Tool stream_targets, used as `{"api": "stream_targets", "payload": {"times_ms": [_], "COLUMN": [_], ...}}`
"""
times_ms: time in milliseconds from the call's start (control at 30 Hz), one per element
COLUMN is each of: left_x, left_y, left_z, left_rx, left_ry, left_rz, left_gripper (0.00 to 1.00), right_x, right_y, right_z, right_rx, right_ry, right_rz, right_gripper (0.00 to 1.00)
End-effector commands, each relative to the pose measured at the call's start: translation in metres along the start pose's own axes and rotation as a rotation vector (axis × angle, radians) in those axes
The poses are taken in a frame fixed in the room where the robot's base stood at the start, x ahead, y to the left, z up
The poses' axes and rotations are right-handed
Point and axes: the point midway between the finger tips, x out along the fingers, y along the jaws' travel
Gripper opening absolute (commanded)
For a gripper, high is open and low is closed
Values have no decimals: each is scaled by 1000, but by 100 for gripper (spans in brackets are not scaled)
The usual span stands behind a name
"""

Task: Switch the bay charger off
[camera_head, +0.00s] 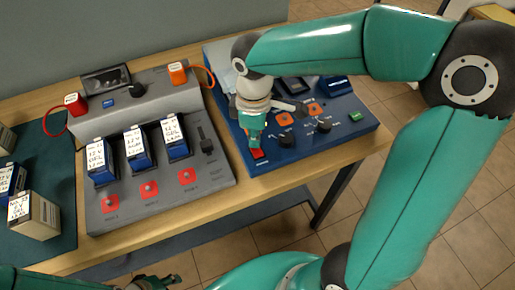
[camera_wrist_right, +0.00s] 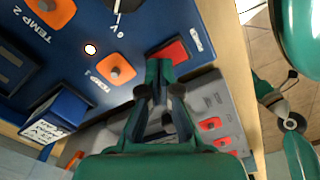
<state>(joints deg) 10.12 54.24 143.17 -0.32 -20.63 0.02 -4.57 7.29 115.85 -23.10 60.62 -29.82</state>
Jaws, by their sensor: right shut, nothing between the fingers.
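The grey charger (camera_head: 218,172) stands mid-table, with three labelled batteries (camera_head: 137,147) in its bays. A red square button (camera_head: 110,203) sits below each bay, and a black lever (camera_head: 207,142) is at its right side. My right gripper (camera_head: 253,145) is shut and empty, over the front left corner of the blue panel (camera_head: 285,152). Its tips are at a red switch (camera_head: 257,154); I cannot tell whether they touch. In the right wrist view, the red switch (camera_wrist_right: 170,54) lies just beyond the fingers (camera_wrist_right: 160,70). My left gripper (camera_head: 155,283) is partly visible at the bottom edge.
The blue panel carries orange squares (camera_head: 285,118), black knobs (camera_head: 324,126) and a green part (camera_head: 355,116). Red and orange plugs (camera_head: 178,72) with cables are on the charger's rear. A loose battery (camera_head: 34,216) stands on the dark mat (camera_head: 55,247) at left.

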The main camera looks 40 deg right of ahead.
Motion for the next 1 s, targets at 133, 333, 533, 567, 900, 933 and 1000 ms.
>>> {"api": "stream_targets", "payload": {"times_ms": [133, 333, 533, 567, 900, 933, 1000], "left_x": [2, 4, 7, 7, -4, -6, -11], "left_y": [-1, -2, -2, -3, 1, 2, 4], "left_z": [0, 0, 0, 0, 0, 0, 0], "left_rx": [0, 0, 0, 0, 0, 0, 0], "left_ry": [0, 0, 0, 0, 0, 0, 0], "left_rz": [0, 0, 0, 0, 0, 0, 0], "left_gripper": [40, 40, 40, 40, 40, 40, 40], "right_x": [3, 6, 9, 10, -3, -6, -12], "right_y": [0, 0, 0, 0, 0, 0, 0], "right_z": [0, 0, 0, 0, 0, 0, 0], "right_rx": [0, 1, 1, 1, 1, 1, 1], "right_ry": [0, 0, -1, -1, -1, 0, 0], "right_rz": [0, 0, -1, -1, 0, 0, 0], "right_gripper": [0, 0, 0, 0, 0, 0, 0]}}
